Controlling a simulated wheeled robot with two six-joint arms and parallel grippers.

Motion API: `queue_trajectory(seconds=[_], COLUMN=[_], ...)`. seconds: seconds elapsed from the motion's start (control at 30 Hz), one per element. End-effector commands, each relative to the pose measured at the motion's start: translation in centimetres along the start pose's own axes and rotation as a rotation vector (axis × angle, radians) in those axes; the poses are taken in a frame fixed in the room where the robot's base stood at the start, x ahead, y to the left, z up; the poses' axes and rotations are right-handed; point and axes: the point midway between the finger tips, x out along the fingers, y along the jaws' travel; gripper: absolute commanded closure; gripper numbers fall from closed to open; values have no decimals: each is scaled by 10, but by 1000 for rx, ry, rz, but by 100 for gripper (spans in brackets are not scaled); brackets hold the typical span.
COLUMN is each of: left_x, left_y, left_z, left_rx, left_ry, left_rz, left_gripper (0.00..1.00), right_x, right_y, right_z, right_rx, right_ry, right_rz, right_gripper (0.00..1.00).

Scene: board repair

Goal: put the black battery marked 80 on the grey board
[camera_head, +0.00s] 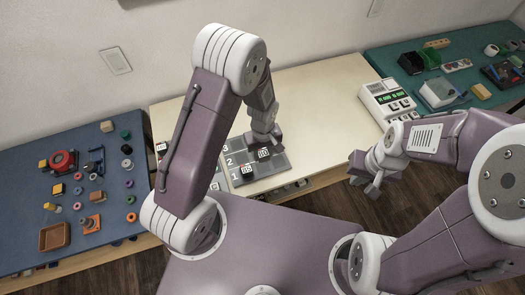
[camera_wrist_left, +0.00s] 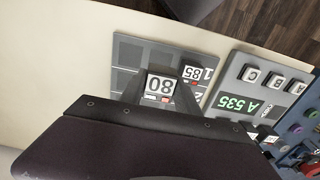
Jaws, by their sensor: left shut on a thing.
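The black battery marked 80 (camera_wrist_left: 160,88) is between the fingers of my left gripper (camera_wrist_left: 160,92), which is shut on it. Its label faces the left wrist camera. My left gripper (camera_head: 266,139) also shows in the head view over the grey board (camera_head: 228,155), marked 1, 2, 3. The battery is over the board, but I cannot tell whether it touches it. Another battery, whose label seems to read 185 (camera_wrist_left: 197,73), sits on the board beside it. My right gripper (camera_head: 364,178) is open and empty, off the table's front edge.
A grey device with a green display reading A 535 (camera_wrist_left: 240,105) stands beside the board. A white device (camera_head: 388,103) is at the cream table's right end. A blue table (camera_head: 35,200) with loose parts is left, a green one (camera_head: 390,63) right.

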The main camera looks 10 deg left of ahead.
Motion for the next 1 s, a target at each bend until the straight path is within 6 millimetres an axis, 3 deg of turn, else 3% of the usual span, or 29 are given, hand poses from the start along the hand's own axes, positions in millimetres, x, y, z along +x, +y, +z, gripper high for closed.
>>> queue_trajectory(seconds=[0.2, 0.5, 1.0], left_x=[38, 75, 77], left_y=[0, 0, 0], left_z=[0, 0, 0], left_rx=[0, 1, 1], left_ry=[1, 1, 0], left_rz=[1, 0, 0], left_gripper=[100, 100, 100], right_x=[35, 70, 71], right_y=[1, 1, 1], right_z=[4, 7, 7], right_rx=[0, 0, 0], right_ry=[0, 0, 0], right_rz=[0, 0, 0], right_gripper=[100, 100, 100])
